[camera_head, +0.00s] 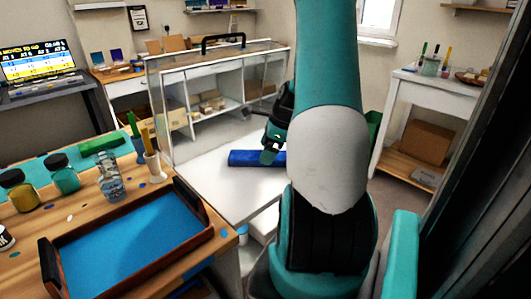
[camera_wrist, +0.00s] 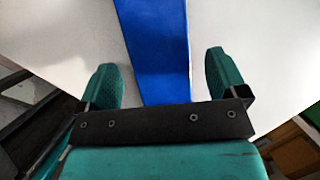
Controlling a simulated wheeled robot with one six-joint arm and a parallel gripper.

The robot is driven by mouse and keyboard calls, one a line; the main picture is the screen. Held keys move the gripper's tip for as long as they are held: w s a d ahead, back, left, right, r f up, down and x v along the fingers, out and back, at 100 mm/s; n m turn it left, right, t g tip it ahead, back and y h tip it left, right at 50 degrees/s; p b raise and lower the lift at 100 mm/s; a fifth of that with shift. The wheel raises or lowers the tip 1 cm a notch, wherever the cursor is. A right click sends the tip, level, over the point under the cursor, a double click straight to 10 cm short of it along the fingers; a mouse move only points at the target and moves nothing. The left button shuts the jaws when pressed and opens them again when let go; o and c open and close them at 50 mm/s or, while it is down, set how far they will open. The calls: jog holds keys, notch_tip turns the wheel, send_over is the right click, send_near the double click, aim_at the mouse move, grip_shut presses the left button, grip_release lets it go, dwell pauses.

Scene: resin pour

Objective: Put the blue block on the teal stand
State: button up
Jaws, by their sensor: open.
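The blue block (camera_head: 243,158) is long and lies on the white table (camera_head: 205,170) under the clear-walled hood. In the wrist view the blue block (camera_wrist: 155,45) runs between the two green fingers of my gripper (camera_wrist: 163,78), with a gap to each finger. My gripper is open; in the head view it (camera_head: 271,152) is at the block, whose right end is hidden behind my arm. Whether the fingers reach down beside the block or stay above it, I cannot tell. I cannot make out a teal stand for certain in either view.
A clear-walled hood (camera_head: 220,55) stands over the white table. A wooden bench at left bears a blue-lined tray (camera_head: 205,222), jars (camera_head: 62,177) and a glass (camera_head: 110,182). A green object (camera_head: 374,125) partly shows behind my arm. A white shelf unit (camera_head: 432,88) stands at right.

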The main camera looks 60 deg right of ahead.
jog(key=v, duration=1)
jog(key=shift+r+p, duration=0.35)
jog(key=shift+p, duration=0.1)
jog(key=w+a+r+n+g+y, duration=0.1)
jog(key=w+a+r+n, duration=0.15)
jog(key=a+n, duration=0.5)
jog(key=w+a+r+n, duration=0.1)
jog(key=w+a+n, duration=0.3)
jog(key=a, duration=0.7)
jog(key=w+a+r+n+g+y, duration=0.1)
jog(key=w+a+r+n, duration=0.15)
jog(key=a+n, duration=0.5)
jog(key=s+a+n+g, duration=0.1)
jog(key=s+a+n, duration=0.6)
jog(key=a+n, duration=0.2)
jog(key=s+a+r+n+g, duration=0.1)
jog(key=s+a+n, duration=0.6)
jog(key=a, duration=0.7)
jog(key=n, duration=0.2)
jog(key=shift+s+r+n, duration=0.2)
jog(key=shift+s+n, duration=0.05)
jog(key=shift+n, duration=0.15)
